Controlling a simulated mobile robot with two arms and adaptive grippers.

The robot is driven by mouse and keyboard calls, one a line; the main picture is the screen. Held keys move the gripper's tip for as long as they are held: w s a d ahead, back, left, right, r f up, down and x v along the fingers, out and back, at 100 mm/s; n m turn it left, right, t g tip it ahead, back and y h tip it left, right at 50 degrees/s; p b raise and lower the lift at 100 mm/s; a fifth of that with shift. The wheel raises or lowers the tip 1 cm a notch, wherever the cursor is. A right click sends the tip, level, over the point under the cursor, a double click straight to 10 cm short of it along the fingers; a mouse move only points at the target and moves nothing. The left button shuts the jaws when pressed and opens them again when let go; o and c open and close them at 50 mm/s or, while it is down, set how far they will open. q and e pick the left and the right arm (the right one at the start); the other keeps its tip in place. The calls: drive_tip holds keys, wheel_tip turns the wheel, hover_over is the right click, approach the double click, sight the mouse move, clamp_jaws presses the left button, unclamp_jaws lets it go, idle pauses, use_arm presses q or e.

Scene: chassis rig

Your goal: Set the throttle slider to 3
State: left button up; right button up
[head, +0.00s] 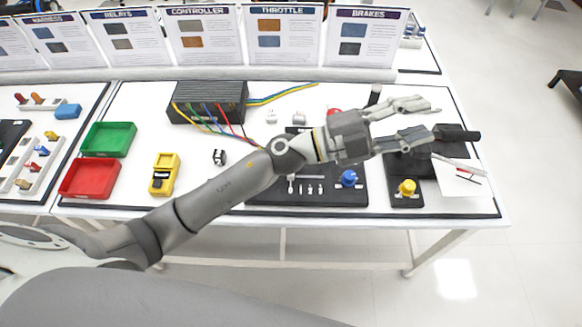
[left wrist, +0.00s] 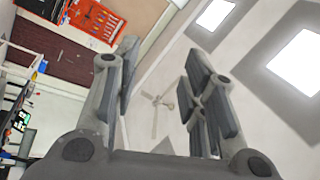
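A black control board (head: 262,197) lies on the white table, partly hidden under my left arm. On it a small pale handle (head: 291,184) stands at the left end of a thin horizontal line, with several small pale marks below. This looks like the throttle slider, but its numbers are too small to read. My left gripper (head: 430,121) is above the table to the right of this handle, apart from it, its fingers spread and pointing right. In the left wrist view the open gripper (left wrist: 155,95) has nothing between its fingers. My right gripper is not in view.
A blue knob (head: 348,178) and red knob (head: 333,112) are near the board. A yellow knob (head: 407,187) and black handle (head: 457,133) are to the right. A black wired box (head: 208,97), yellow meter (head: 164,174), green tray (head: 108,151) and red tray (head: 89,192) stand left.

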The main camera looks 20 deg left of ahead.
use_arm(q)
drive_tip(key=s+d+f+m+g+y, duration=0.2)
drive_tip(key=s+f+m+g+y, duration=0.2)
drive_tip(key=f+m+g, duration=0.45)
drive_tip(key=a+f+y, duration=0.5)
drive_tip(key=f, duration=0.2)
drive_tip(key=w+a+f+y, duration=0.1)
drive_tip(key=w+a+y, duration=0.15)
drive_tip(key=a, duration=0.35)
drive_tip(key=w+a+f+n+y, duration=0.1)
drive_tip(key=w+a+f+y, duration=0.1)
drive_tip(key=a+y, duration=0.35)
drive_tip(key=w+a+f+y, duration=0.1)
drive_tip(key=w+a+y, duration=0.15)
drive_tip(key=a, duration=0.55)
wheel_tip(320, 180, down, 10)
drive_tip(key=shift+w+d+f+p, duration=0.1)
drive_tip(key=shift+w+d+p, duration=0.05)
drive_tip(key=shift+p, duration=1.05)
clamp_jaws()
